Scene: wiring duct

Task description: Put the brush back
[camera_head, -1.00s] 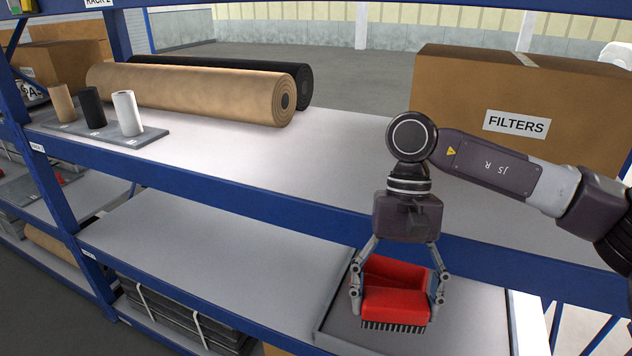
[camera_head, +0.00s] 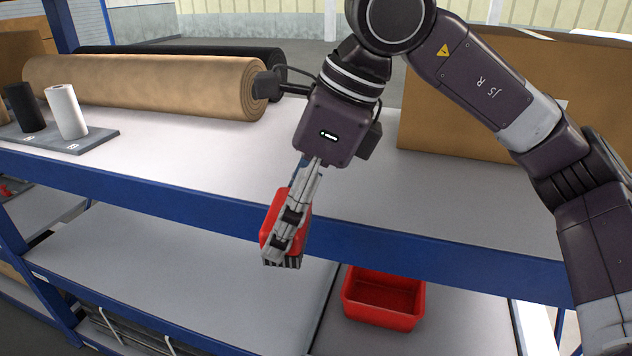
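The red brush (camera_head: 271,222) with dark bristles is in my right gripper (camera_head: 280,250), which is shut on it. The gripper points down in front of the blue beam of the upper shelf, and its fingers hide part of the brush. The brush is in the air, apart from the shelves as far as I can see. An open red bin (camera_head: 383,300) sits on the lower shelf, to the right of and below the brush. Its inside looks empty. My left gripper is not in view.
The upper shelf (camera_head: 190,165) holds a brown roll (camera_head: 150,85), a black roll behind it, a large cardboard box (camera_head: 480,100) at right and small rolls on a grey stand (camera_head: 95,140) at left. The lower shelf (camera_head: 180,255) is bare left of the bin.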

